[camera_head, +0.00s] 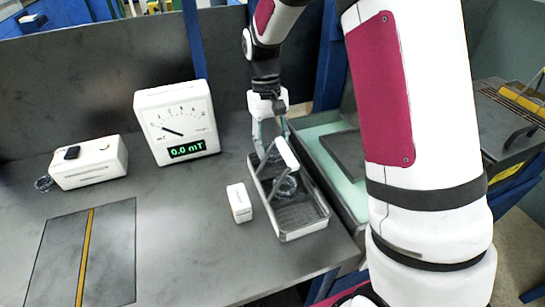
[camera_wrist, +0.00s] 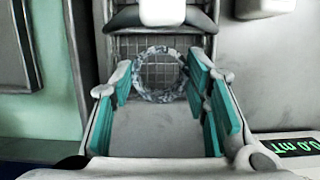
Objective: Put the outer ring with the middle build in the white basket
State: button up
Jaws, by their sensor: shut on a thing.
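My gripper (camera_wrist: 160,80) has teal finger pads and is shut on a pale, mottled ring (camera_wrist: 143,93), which sits between the fingertips in the wrist view. The basket (camera_head: 304,229) is a grey rectangular wire basket with a white handle (camera_head: 285,152); its mesh shows through and around the ring in the wrist view. In the head view my gripper (camera_head: 268,140) points down over the basket's far end, beside the handle. A ring-like shape (camera_head: 286,187) shows inside the basket's outline there; I cannot tell whether it is the held ring. The ring's build is too small to tell.
A white gauge (camera_head: 177,108) reading 0.0 mT stands left of the basket. A small white block (camera_head: 239,203) sits close to its left side. A white box (camera_head: 88,163) and a yellow-striped dark plate (camera_head: 115,250) lie farther left. A pale green tray (camera_head: 322,148) stands right.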

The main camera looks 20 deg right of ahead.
aim_at(274, 170)
jog(key=shift+f, duration=2.25)
jog(key=shift+f, duration=0.1)
jog(key=o, duration=1.3)
jog(key=shift+o, duration=0.2)
